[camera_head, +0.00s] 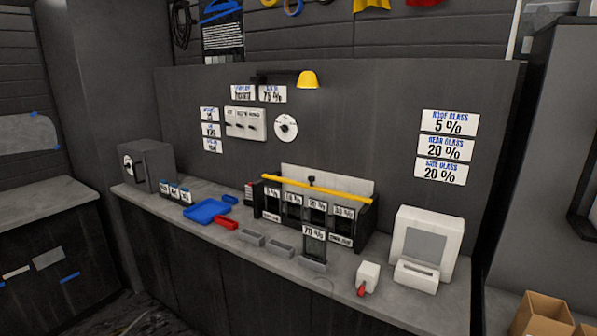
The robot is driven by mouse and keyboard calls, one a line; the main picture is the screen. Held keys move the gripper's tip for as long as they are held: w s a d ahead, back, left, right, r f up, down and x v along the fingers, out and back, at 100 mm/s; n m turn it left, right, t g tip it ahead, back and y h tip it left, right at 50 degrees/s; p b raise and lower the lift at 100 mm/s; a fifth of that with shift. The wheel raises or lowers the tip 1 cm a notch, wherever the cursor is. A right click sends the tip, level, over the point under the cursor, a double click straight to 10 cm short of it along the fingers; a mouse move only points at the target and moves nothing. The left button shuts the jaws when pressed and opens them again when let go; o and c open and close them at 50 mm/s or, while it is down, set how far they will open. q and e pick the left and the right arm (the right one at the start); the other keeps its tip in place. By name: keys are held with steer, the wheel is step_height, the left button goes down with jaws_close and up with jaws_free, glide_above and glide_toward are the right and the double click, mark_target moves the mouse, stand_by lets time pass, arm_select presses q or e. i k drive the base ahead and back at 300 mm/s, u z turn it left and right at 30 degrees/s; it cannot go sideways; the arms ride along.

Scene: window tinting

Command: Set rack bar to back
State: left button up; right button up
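A black rack (348,222) stands on the grey counter, with percent labels across its front and several upright slots. A long yellow bar (318,188) runs across the top of the rack, in front of a white upright panel (345,183). A small black knob (311,180) shows just above the middle of the bar. I cannot tell exactly how far front or back the bar sits on the rack. A separate labelled 70 % piece (313,234) stands in front of the rack. Neither of my grippers is in view.
On the counter (285,268) are a blue tray (206,211), a red block (226,223), grey holders (251,237), a small white box with a red tip (368,276) and a white device (445,235). A dark box (153,164) stands at the left. A yellow lamp (308,79) hangs above.

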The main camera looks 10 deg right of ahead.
mark_target(312, 178)
steer(key=z, duration=0.4)
steer(key=i, duration=1.05)
steer(key=z, duration=0.75)
